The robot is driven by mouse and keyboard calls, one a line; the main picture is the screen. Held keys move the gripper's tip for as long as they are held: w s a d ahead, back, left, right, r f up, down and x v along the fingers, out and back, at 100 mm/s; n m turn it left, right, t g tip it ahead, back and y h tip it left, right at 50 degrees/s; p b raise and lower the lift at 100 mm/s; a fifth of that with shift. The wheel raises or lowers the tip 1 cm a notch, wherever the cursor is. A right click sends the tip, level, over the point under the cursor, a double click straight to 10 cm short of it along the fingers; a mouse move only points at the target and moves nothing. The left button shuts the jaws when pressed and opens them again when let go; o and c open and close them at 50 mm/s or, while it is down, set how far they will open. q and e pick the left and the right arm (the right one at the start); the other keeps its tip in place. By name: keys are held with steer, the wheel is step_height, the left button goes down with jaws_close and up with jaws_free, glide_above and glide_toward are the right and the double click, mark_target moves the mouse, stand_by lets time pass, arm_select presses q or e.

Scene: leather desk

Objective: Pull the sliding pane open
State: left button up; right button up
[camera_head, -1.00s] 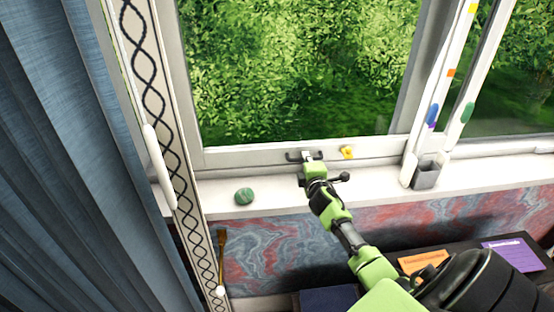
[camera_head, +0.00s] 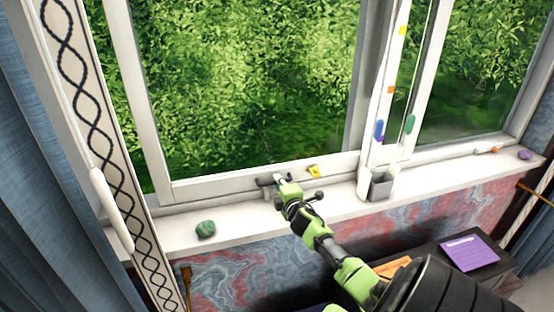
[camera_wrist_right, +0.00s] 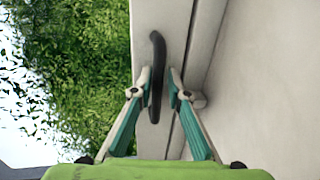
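The sliding pane (camera_head: 230,182) is a white-framed window panel with green foliage behind its glass. A strip of foliage shows between its left stile and the left window post. Its dark bar handle (camera_head: 264,182) sits on the bottom rail. My right gripper (camera_head: 278,181) is at this handle. In the wrist view the handle (camera_wrist_right: 157,60) stands between the two teal-and-grey fingers, which are closed in around it (camera_wrist_right: 160,86). The left finger touches it; a thin gap seems to show at the right finger. My left gripper is out of view.
A green stone (camera_head: 206,229) lies on the white sill (camera_head: 245,222). A yellow piece (camera_head: 314,171) is on the rail right of the handle. A grey cup (camera_head: 380,187) stands further right by the upright with coloured clips. A patterned strip (camera_head: 85,120) hangs at left.

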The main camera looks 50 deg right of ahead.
steer(key=v, duration=1.2)
steer(key=shift+r, duration=0.1)
stand_by(0.4)
